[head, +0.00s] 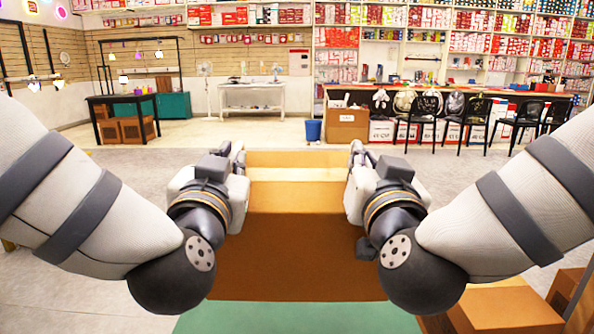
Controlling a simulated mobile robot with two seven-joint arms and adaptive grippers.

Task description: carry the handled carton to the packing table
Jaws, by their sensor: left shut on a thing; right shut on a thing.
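The handled carton (297,235) is a large brown box right in front of me in the head view, and its top looks open. My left gripper (238,157) is shut on its left side near the top. My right gripper (356,153) is shut on its right side near the top. The handles and fingertips are mostly hidden by the gripper bodies. The carton looks level; I cannot tell if it touches the green surface (297,318) below. A white table (252,92) stands at the back, and a long dark-topped table (480,95) at the back right. I cannot tell which is the packing table.
Grey floor (115,165) is open beyond the carton. More brown boxes (505,310) sit close at lower right. A blue bin (313,130), a cardboard box (347,123) and black chairs (470,115) stand farther off. A dark bench (122,98) is at back left.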

